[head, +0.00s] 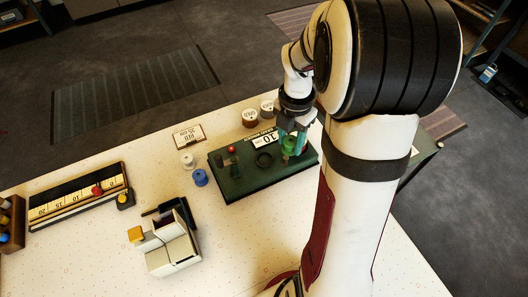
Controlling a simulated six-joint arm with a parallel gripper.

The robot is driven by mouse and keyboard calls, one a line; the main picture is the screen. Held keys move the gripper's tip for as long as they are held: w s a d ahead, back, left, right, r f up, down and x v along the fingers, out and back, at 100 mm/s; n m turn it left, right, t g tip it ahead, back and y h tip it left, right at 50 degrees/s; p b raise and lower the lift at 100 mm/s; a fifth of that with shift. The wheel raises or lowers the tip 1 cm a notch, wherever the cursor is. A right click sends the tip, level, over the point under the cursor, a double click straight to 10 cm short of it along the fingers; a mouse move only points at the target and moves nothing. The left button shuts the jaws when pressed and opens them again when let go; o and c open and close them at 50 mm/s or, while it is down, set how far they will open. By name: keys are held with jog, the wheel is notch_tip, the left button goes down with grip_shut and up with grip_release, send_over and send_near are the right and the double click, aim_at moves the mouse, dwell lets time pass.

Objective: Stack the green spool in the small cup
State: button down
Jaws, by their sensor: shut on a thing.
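My gripper (293,137) is over the right part of a dark green board (252,185) in the head view. It is shut on the green spool (289,145), which sits low between the fingers. Whether the spool touches anything below it cannot be told from this angle. A dark round ring or cup (264,160) stands on the board just left of the spool. I cannot tell for sure which thing is the small cup.
A red ball-topped piece (232,149) is at the board's left. Blue (200,178) and white (188,161) spools stand left of it. Two small round containers (249,118) stand behind. A white block device (171,245) and a numbered rack (82,198) lie left. The front table is clear.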

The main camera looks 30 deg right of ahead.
send_over(265, 161)
notch_tip(265, 161, down, 4)
jog(key=shift+r, duration=0.2)
notch_tip(265, 161, down, 4)
jog(key=shift+w+f, duration=0.1)
jog(key=shift+f, duration=0.2)
jog(key=shift+c, duration=2)
grip_release()
jog(key=shift+f, duration=0.1)
notch_tip(265, 161, up, 12)
jog(key=s+a+r+m, duration=0.1)
jog(key=s+a+m, duration=0.3)
jog(key=s+m, duration=0.3)
jog(key=s+a+r+m+y, duration=0.1)
jog(key=s+a+m, duration=0.4)
jog(key=s+m, duration=0.3)
jog(key=s+a+r+m, duration=0.2)
jog(key=s+a+m, duration=0.2)
jog(key=s+m, duration=0.4)
jog(key=m, duration=0.5)
jog(key=shift+a+y, duration=0.3)
jog(key=shift+y, duration=0.1)
